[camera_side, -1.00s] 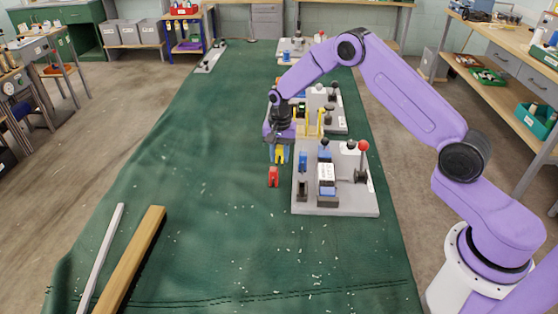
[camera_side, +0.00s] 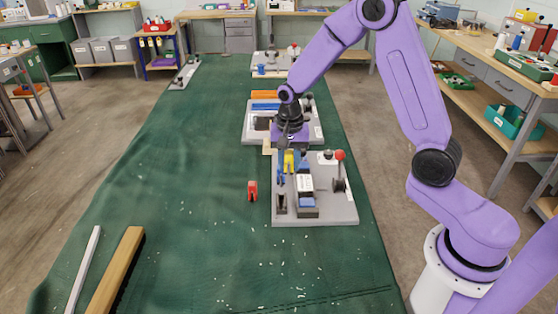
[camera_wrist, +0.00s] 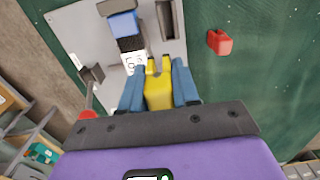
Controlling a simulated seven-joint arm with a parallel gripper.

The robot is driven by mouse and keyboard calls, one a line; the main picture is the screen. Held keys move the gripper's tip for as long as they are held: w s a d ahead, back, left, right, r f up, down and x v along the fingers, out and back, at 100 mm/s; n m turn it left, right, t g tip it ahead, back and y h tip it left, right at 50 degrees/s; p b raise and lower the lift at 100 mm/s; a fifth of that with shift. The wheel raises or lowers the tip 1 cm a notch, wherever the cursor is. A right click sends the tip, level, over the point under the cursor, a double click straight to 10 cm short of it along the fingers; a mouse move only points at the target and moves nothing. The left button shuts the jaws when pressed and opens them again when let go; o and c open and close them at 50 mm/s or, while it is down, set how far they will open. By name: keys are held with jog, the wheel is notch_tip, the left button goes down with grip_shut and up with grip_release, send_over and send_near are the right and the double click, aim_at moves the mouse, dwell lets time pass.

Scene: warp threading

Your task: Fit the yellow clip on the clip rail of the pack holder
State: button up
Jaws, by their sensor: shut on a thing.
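My gripper (camera_side: 289,152) is shut on the yellow clip (camera_side: 289,161) and holds it over the left back part of the grey pack holder (camera_side: 340,212). In the wrist view the clip (camera_wrist: 158,88) sits between the two blue-grey fingers (camera_wrist: 159,86), its forked end pointing away from my wrist. The holder (camera_wrist: 78,38) carries a white-labelled pack (camera_wrist: 134,62) and a dark slotted upright (camera_wrist: 170,20), which I take for the clip rail. I cannot tell whether the clip touches the holder. A blue upright part (camera_side: 281,180) shows close by the clip.
A red clip (camera_side: 252,191) lies on the green mat left of the holder. A red-knobbed lever (camera_side: 340,157) stands at the holder's right side. Another grey fixture (camera_side: 314,133) is behind. Wood and metal bars (camera_side: 118,268) lie at front left. The mat's middle is clear.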

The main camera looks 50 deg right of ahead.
jog(key=shift+s+r, duration=0.15)
jog(key=shift+s, duration=0.15)
jog(key=w+d+f, duration=0.2)
jog(key=w+d, duration=0.7)
jog(key=w, duration=0.3)
jog(key=shift+w+d+f, duration=0.1)
jog(key=shift+w+f, duration=0.05)
jog(key=shift+f, duration=1.15)
jog(key=shift+w+f, duration=0.1)
jog(key=shift+f, duration=1.2)
jog(key=shift+f, duration=1.85)
dwell(0.4)
jog(key=o, duration=1.4)
